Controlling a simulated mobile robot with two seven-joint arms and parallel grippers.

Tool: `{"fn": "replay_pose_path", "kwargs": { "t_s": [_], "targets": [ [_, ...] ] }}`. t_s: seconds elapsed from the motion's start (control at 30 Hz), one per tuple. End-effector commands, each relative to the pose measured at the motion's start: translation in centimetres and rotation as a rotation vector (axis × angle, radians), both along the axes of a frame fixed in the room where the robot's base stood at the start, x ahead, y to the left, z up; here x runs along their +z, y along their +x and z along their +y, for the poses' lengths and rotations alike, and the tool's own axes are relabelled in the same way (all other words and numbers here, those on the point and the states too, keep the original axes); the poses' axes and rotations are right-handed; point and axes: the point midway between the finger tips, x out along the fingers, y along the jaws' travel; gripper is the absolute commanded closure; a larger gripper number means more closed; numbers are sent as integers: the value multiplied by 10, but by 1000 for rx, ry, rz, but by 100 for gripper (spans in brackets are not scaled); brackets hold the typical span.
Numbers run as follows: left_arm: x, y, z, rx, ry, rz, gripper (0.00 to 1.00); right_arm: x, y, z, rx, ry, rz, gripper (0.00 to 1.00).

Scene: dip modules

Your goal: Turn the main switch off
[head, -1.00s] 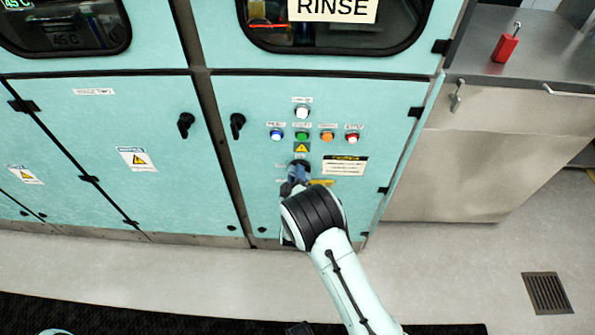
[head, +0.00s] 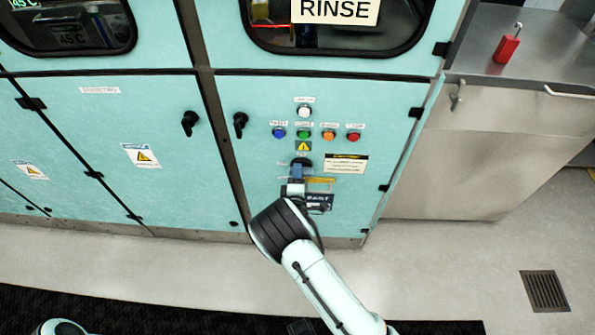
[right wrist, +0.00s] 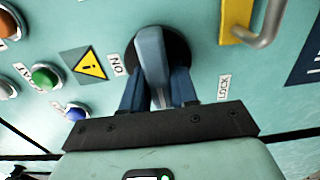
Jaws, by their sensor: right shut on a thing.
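The main switch (head: 302,162) is a round black rotary switch below the yellow warning triangle on the turquoise cabinet door. In the right wrist view its blue-grey handle (right wrist: 151,57) stands out from the black disc. My right gripper (right wrist: 158,90) is shut on this handle, with one dark blue finger on each side. In the head view the right gripper (head: 297,174) is at the switch. My left gripper is not in view.
A row of coloured buttons (head: 304,134) and a white button (head: 304,111) are above the switch. A yellow plate (right wrist: 236,20) with a metal loop is beside it. Black door handles (head: 240,122) are to the left. A steel counter (head: 485,150) stands at right.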

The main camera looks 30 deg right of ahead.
Motion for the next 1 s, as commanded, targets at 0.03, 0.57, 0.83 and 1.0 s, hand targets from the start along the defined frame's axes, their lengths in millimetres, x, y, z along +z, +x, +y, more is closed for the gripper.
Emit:
{"fn": "replay_pose_path", "kwargs": {
  "t_s": [0.03, 0.57, 0.83, 1.0],
  "targets": [
    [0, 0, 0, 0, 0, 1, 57, 0, 0, 1, 2, -6, 3, 100],
    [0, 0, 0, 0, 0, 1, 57, 0, 0, 1, 2, -16, 9, 52],
    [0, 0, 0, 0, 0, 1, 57, 0, 0, 0, 1, -14, 9, 51],
    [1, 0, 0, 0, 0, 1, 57, -1, -9, 6, 1, -14, 10, 51]
  ]
}}
